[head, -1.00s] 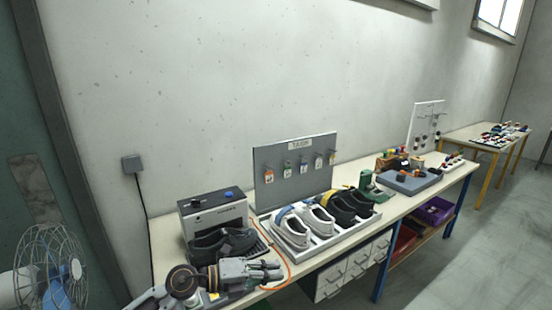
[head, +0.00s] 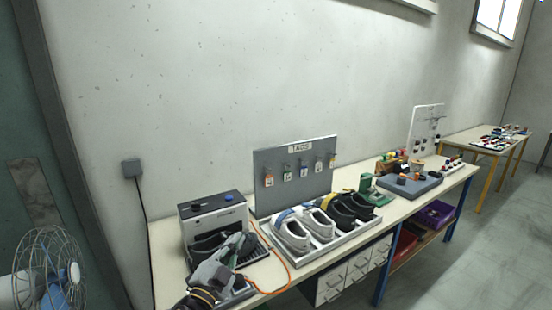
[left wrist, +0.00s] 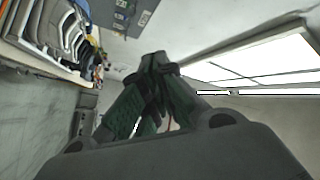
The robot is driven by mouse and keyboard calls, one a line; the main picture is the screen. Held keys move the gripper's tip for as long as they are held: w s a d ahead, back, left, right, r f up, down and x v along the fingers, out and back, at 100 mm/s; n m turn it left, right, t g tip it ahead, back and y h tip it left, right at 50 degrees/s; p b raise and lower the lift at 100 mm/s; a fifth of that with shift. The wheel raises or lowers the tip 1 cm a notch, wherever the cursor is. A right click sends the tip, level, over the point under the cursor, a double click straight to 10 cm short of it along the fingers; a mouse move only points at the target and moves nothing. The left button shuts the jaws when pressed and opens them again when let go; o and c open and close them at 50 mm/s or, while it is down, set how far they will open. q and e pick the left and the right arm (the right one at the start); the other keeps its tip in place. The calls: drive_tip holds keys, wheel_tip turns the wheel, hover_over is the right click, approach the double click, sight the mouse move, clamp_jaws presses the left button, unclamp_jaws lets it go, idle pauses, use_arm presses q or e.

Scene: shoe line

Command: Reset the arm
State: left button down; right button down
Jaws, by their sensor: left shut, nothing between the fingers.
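My left arm's gripper (head: 241,240) is at the lower left of the head view. It points up and away, in front of a dark shoe (head: 207,243) at the grey machine, and partly hides that shoe. In the left wrist view its fingertips (left wrist: 158,62) meet with nothing between them. My right gripper is in neither view.
A grey machine (head: 214,213) stands at the bench's left end. A tray (head: 322,247) holds white shoes (head: 293,232) and black shoes (head: 346,215) to the right. A tag board (head: 295,155) stands behind. An orange cable (head: 289,276) crosses the front. A fan (head: 48,272) is far left.

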use_arm(q)
drive_tip(key=s+a+f+n+g+y, duration=0.3)
drive_tip(key=a+f+n+y, duration=0.15)
drive_tip(key=f, duration=0.25)
drive_tip(key=s+a+f+n+g+y, duration=0.3)
drive_tip(key=s+a+f+n, duration=0.15)
drive_tip(key=a+f, duration=0.2)
drive_tip(key=s+f+n+g+h, duration=0.1)
drive_tip(key=s+f+g, duration=0.45)
drive_tip(key=s, duration=0.35)
drive_tip(key=s+f+n+g, duration=0.2)
drive_tip(key=s+f+g, duration=0.3)
drive_tip(key=s, duration=0.4)
wheel_tip(320, 180, down, 34)
drive_tip(key=s, duration=0.2)
drive_tip(key=s+a+f+g, duration=0.1)
drive_tip(key=s+a+f, duration=0.1)
drive_tip(key=s+f, duration=0.8)
drive_tip(key=s+a+f+g, duration=0.1)
drive_tip(key=s+a+f, duration=0.1)
drive_tip(key=s+f, duration=0.8)
drive_tip(key=s, duration=0.3)
drive_tip(key=shift+m, duration=0.3)
drive_tip(key=shift+w, duration=0.1)
